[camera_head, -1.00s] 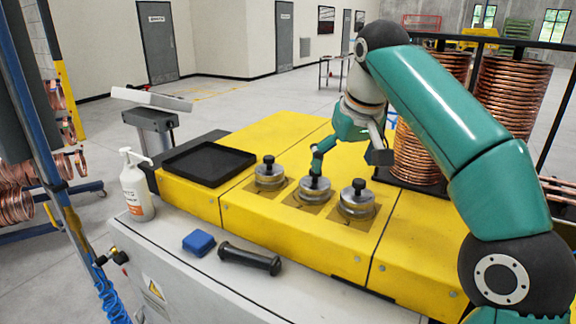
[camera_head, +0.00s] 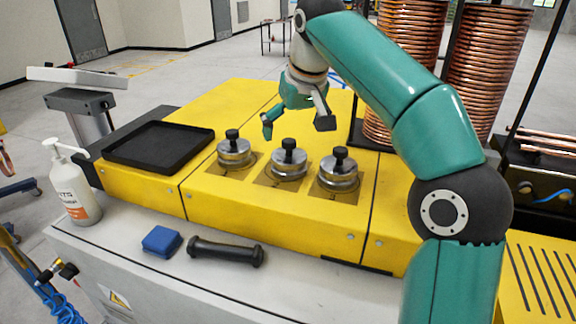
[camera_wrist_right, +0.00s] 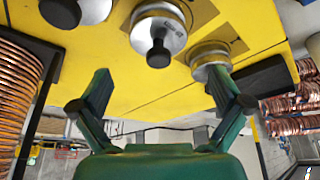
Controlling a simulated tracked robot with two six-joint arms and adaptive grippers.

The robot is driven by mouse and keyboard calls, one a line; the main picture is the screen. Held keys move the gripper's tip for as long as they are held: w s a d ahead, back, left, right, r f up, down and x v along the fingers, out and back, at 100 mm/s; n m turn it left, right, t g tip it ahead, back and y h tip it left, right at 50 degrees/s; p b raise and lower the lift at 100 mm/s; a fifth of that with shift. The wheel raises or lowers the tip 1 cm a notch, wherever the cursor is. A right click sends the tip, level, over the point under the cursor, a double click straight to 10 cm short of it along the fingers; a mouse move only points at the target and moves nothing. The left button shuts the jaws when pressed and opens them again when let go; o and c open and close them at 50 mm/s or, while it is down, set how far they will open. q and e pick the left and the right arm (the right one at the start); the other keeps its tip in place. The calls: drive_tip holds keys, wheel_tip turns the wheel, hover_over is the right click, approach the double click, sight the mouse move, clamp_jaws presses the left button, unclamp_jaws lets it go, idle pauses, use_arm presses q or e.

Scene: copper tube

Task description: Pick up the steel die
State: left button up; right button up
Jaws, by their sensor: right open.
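Three steel dies with black knobs sit in a row in square recesses on the yellow machine top: a left die (camera_head: 234,154), a middle die (camera_head: 287,167) and a right die (camera_head: 338,178). In the wrist view the middle die (camera_wrist_right: 170,22) lies ahead between the fingers, with another die (camera_wrist_right: 207,62) partly behind the right finger. My right gripper (camera_head: 296,127) is open and empty. It hangs above and behind the middle die, apart from it; in the wrist view its fingers (camera_wrist_right: 158,82) are spread. My left gripper is out of view.
An empty black tray (camera_head: 160,148) lies left of the dies. A white bottle (camera_head: 74,190), a blue block (camera_head: 161,241) and a black handled bar (camera_head: 226,251) rest on the grey front ledge. Copper coils (camera_head: 410,60) stand behind my right arm.

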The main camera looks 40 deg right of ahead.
sight(288, 152)
drive_tip(key=shift+b+x, duration=0.3)
drive_tip(key=shift+x, duration=3.7)
drive_tip(key=shift+s, duration=0.1)
drive_tip(key=shift+c, duration=0.3)
drive_tip(key=c, duration=1.6)
drive_tip(key=shift+r, duration=0.1)
